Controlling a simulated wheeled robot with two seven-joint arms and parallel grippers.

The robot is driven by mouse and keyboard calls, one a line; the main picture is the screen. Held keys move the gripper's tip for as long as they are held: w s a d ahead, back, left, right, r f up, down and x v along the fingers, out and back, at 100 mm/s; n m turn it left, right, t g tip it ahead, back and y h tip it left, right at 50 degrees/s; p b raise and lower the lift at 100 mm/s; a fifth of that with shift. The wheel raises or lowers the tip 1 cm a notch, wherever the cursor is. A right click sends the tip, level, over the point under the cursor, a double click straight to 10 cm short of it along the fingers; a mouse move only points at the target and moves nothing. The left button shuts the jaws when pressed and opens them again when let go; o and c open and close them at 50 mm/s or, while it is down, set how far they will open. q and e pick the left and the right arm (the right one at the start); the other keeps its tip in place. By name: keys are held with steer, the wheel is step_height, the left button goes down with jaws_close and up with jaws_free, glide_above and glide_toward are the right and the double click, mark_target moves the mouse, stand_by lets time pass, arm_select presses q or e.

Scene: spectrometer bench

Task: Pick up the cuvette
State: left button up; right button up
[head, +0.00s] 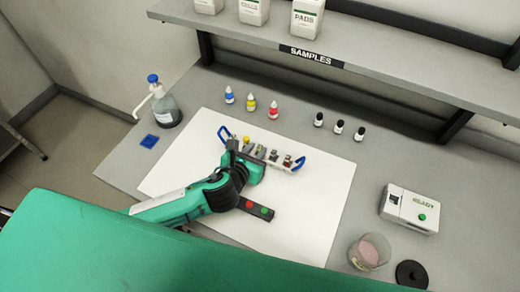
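A white rack with blue end handles (297,166) stands on the white mat (318,205). Several small cuvettes (273,157) with differently coloured tops or contents sit in a row in it; they are too small to tell apart well. My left gripper (236,150) is over the left part of the rack, close to the cuvettes there. The wrist and gripper body hide part of the rack. Whether the fingers are open, or hold a cuvette, cannot be made out. My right gripper is not in view.
Dropper bottles (251,103) and black-capped vials (339,127) stand behind. The spectrometer (409,209), a beaker (370,252) and a black disc (411,274) are right. A pump bottle (165,107) stands left; a shelf (400,60) overhangs the back.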

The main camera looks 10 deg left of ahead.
mark_target(259, 148)
arm_select(q)
steer(key=x, duration=0.2)
steer(key=p+x, duration=0.1)
steer(key=x, duration=0.2)
steer(key=shift+s+d, duration=0.1)
steer(key=shift+d, duration=0.1)
steer(key=c, duration=0.5)
steer(key=shift+r, duration=0.1)
steer(key=shift+c, duration=0.2)
